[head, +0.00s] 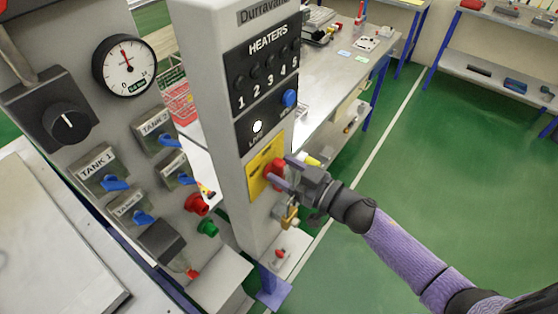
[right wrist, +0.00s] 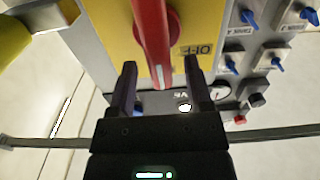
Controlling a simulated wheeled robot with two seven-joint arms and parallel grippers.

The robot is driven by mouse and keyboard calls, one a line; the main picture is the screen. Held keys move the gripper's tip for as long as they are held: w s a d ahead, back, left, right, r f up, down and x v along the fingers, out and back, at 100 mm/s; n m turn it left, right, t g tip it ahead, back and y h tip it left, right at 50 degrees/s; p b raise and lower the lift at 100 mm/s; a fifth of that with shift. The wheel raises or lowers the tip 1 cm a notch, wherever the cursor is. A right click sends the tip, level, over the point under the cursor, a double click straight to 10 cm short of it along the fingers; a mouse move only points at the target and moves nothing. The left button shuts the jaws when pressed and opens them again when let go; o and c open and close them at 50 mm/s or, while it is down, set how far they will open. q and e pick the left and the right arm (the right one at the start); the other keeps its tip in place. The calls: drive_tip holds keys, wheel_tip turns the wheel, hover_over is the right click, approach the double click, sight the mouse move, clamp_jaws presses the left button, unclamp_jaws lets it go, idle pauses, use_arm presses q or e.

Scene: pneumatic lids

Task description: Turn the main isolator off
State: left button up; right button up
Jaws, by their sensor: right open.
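The main isolator is a red rotary handle (head: 273,174) on a yellow plate (head: 257,168), low on the grey heater column. My right gripper (head: 281,171) is at the handle from the right, partly hiding it. In the right wrist view, the red handle (right wrist: 152,45) reaches down between the two open fingers of my right gripper (right wrist: 160,68), with a gap visible on each side. The letters OFF show on the yellow plate (right wrist: 196,50) beside the handle. My left gripper is not in view.
A brass padlock (head: 290,214) hangs just below my right gripper. A white lamp (head: 257,127) and blue button (head: 289,98) sit above the plate. Blue tank valves (head: 115,183), a gauge (head: 125,66), and red (head: 196,204) and green (head: 207,228) knobs are to the left. Green floor is clear at right.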

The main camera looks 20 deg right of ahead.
sight(260, 178)
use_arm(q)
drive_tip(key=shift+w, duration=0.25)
use_arm(e)
drive_tip(key=shift+w+a, duration=0.5)
drive_tip(key=shift+w, duration=0.05)
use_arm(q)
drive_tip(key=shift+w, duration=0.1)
use_arm(e)
clamp_jaws()
